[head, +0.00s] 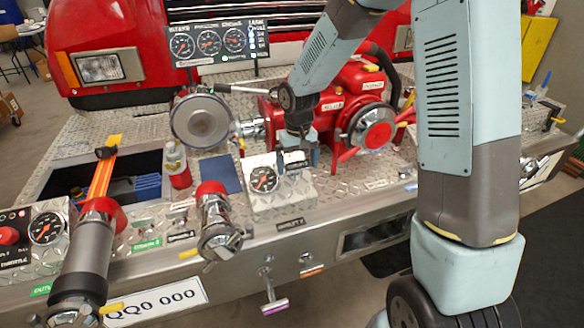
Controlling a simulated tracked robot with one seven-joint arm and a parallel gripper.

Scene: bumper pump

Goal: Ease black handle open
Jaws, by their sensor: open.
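My gripper (298,161) is in the middle of the head view, pointing down just above the white-topped gauge box (283,186), with its jaws apart. I see nothing between its fingers. A lever with a dark tip (222,87) runs behind my wrist toward the red pump body (345,100); it may be the black handle, but I cannot be sure. Its far end is hidden by my arm. Another small black handle (554,117) stands at the far right of the bumper. My gripper touches neither of them.
A silver round cap (201,121) and a red bottle (176,165) stand left of my gripper. A chrome outlet (216,225) is at the front edge. A gauge panel (215,42) rises behind. A red-centred cap (372,128) sits close on the right.

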